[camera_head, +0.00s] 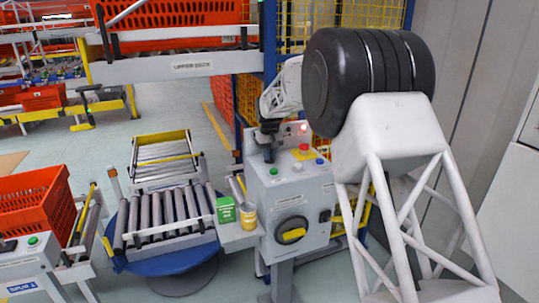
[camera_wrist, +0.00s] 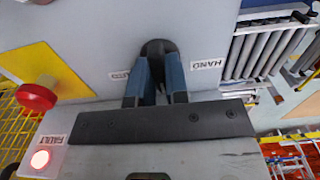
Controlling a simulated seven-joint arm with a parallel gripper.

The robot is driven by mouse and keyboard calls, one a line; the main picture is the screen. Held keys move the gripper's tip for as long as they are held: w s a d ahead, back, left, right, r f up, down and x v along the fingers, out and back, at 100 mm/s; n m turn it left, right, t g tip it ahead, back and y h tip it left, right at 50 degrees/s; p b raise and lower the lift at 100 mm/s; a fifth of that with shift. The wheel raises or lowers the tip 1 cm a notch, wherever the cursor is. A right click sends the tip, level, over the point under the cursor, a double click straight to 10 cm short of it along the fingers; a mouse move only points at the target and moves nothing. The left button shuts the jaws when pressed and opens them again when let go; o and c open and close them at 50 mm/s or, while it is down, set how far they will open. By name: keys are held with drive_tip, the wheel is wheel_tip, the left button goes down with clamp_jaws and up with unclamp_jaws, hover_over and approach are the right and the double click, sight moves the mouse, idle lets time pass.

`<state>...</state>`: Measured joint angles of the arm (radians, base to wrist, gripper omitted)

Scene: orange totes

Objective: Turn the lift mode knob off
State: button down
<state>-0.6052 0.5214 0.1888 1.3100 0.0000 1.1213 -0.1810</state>
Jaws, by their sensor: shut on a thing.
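A small black knob (camera_wrist: 158,47) stands on the grey control box (camera_head: 257,200), between a HAND label (camera_wrist: 207,64) and a partly hidden label (camera_wrist: 120,75) that seems to read AUTO. My gripper (camera_wrist: 157,72) has its two blue fingers shut on this knob, one on each side. In the head view my gripper (camera_head: 268,142) is at the upper left of the box, and the knob is hidden there. The knob's pointing direction is hidden by the fingers. No OFF label is readable.
A red button (camera_head: 304,147) on a yellow plate and a lit red FAULT lamp (camera_wrist: 40,159) are close by. A large black rotary switch with a yellow handle (camera_head: 292,235) is on the box front.

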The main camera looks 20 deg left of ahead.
drive_tip(key=c, duration=1.1)
unclamp_jaws()
drive_tip(key=shift+r, duration=0.1)
drive_tip(key=shift+r, duration=3.8)
